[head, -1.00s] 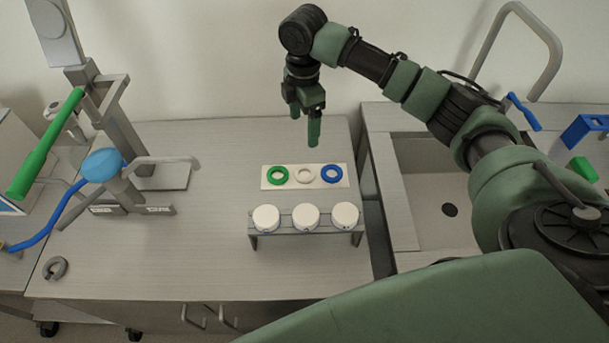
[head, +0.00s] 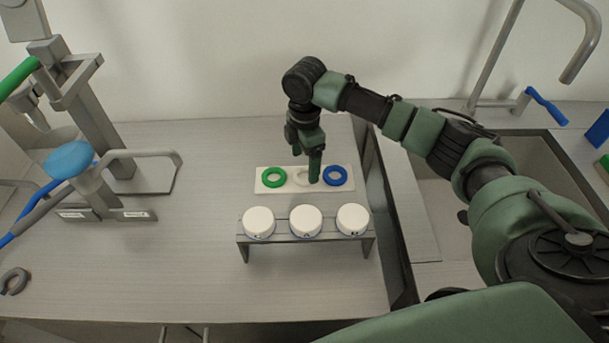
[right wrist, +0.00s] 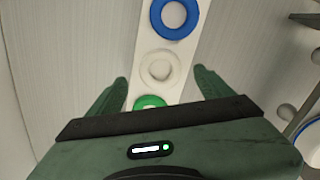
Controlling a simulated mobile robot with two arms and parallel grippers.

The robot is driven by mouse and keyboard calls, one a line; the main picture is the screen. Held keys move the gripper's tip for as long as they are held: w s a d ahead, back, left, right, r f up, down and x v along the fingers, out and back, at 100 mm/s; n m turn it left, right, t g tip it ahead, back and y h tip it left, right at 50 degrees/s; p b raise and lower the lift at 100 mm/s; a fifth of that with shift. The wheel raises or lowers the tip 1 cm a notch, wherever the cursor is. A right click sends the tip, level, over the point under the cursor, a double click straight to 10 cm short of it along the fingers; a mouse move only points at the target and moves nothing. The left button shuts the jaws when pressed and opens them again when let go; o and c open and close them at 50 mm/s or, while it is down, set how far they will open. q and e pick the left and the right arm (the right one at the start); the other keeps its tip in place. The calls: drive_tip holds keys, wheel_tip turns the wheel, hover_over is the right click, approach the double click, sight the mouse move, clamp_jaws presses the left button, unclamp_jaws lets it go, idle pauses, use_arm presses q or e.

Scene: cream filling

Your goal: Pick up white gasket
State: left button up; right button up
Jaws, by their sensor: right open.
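The white gasket (head: 301,177) lies on a white tray (head: 263,188) between a green gasket (head: 274,177) and a blue gasket (head: 335,175). In the head view my right gripper (head: 306,170) is just over it and a finger hides part of it. In the right wrist view the white gasket (right wrist: 160,67) lies ahead of the open, empty fingers of my right gripper (right wrist: 160,82), with the blue gasket (right wrist: 174,17) above it and the green gasket (right wrist: 150,102) below, partly hidden by the gripper body. My left gripper is not in view.
A grey rack (head: 307,237) with three white round-capped containers (head: 305,221) stands just in front of the tray. A lever device (head: 90,180) stands at left and a sink (head: 470,210) at right. The counter between the device and tray is clear.

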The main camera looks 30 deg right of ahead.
sight(306, 177)
drive_tip(key=shift+d+f, duration=0.2)
drive_tip(key=shift+f, duration=1.55)
drive_tip(key=c, duration=1.4)
